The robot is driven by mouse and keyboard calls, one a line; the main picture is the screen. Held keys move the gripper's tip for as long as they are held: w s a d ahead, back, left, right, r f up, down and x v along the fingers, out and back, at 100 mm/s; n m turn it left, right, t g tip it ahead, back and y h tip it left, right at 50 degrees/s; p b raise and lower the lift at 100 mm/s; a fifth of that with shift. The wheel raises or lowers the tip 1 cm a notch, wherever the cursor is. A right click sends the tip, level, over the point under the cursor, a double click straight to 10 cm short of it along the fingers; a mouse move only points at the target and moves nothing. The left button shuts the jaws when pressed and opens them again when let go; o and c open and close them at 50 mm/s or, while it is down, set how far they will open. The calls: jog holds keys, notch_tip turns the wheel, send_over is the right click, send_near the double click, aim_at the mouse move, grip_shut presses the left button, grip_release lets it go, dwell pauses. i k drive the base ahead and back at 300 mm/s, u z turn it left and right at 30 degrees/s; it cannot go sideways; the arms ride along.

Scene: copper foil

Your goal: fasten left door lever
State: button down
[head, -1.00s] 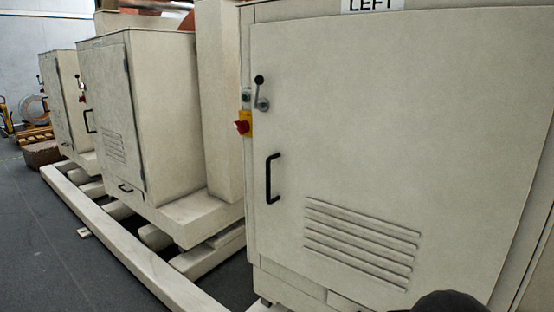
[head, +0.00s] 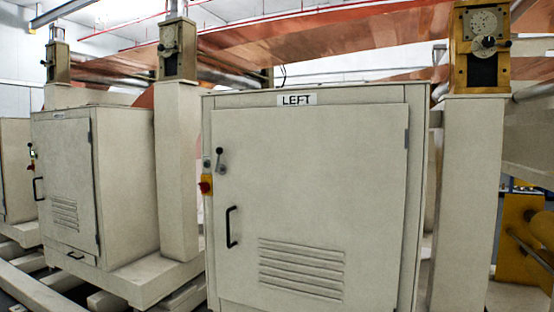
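The left door (head: 310,190) is a large cream cabinet door under a sign (head: 296,99) reading LEFT. It looks closed against its frame. Its lever (head: 220,160) is a small dark-knobbed handle on a round grey base at the door's upper left edge, with the knob above the base. A black pull handle (head: 231,227) is lower on the same side. My gripper is not in the head view.
Another cabinet (head: 65,180) stands to the left on pale floor beams (head: 30,288). A post (head: 468,200) with a gauge box (head: 480,47) stands right. Copper foil (head: 320,45) runs overhead.

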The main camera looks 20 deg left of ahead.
aim_at(219, 151)
jog(key=u, duration=1)
jog(key=i, duration=0.95)
jog(key=u, duration=0.3)
